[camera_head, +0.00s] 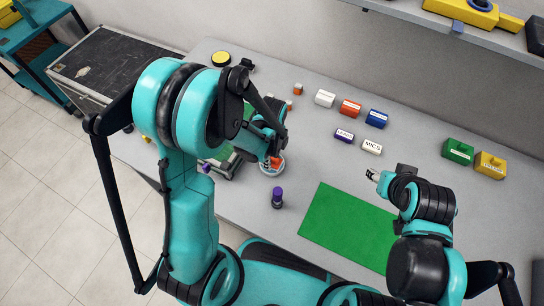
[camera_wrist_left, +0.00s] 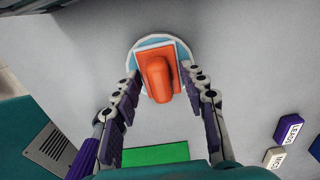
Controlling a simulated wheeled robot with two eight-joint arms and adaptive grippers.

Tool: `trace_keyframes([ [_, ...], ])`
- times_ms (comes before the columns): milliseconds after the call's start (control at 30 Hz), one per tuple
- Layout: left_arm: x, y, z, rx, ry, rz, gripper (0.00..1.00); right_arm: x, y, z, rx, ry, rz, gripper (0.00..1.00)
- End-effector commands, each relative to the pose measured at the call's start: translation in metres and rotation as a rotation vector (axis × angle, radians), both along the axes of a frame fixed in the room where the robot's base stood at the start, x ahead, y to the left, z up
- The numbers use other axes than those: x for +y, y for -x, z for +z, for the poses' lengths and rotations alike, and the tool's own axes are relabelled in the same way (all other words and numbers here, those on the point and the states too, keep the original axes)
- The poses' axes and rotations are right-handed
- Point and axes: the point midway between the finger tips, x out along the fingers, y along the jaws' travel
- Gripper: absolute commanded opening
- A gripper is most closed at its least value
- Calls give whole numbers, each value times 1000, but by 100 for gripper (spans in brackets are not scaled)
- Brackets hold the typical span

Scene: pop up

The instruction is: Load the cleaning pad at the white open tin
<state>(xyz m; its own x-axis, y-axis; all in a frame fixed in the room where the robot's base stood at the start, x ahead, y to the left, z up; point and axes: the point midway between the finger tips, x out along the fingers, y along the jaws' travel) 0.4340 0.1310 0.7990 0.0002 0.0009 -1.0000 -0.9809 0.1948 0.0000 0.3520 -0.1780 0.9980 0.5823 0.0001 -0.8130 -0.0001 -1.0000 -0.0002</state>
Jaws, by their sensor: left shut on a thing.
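The cleaning pad is an orange block with a raised grip; it shows small in the head view (camera_head: 276,162) and large in the wrist view (camera_wrist_left: 158,80). My left gripper (camera_wrist_left: 162,74) is shut on it, with a finger at either side, pointing down. The white open tin (camera_wrist_left: 137,57), round and with a pale blue inside, lies directly beneath the pad, which covers most of it; its rim also shows in the head view (camera_head: 265,170). I cannot tell whether the pad touches the tin. My right gripper (camera_head: 373,175) hangs over the table at right, apparently empty; its opening is unclear.
A dark bottle with a purple top (camera_head: 277,198) stands just in front of the tin. A green mat (camera_head: 345,225) lies to the right. Several small labelled blocks (camera_head: 350,107) line the back, with green (camera_head: 458,151) and yellow (camera_head: 490,165) blocks far right. Bare table separates them.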

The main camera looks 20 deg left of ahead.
Motion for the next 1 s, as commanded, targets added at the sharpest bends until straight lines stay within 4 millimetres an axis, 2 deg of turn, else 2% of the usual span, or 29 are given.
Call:
trace_keyframes([
  [267,0,1,4,2,1,0,19,0,0,3,0,0,0,45],
  [1000,0,0,66,1,0,0,19,0,0,49,0,0,0,45],
])
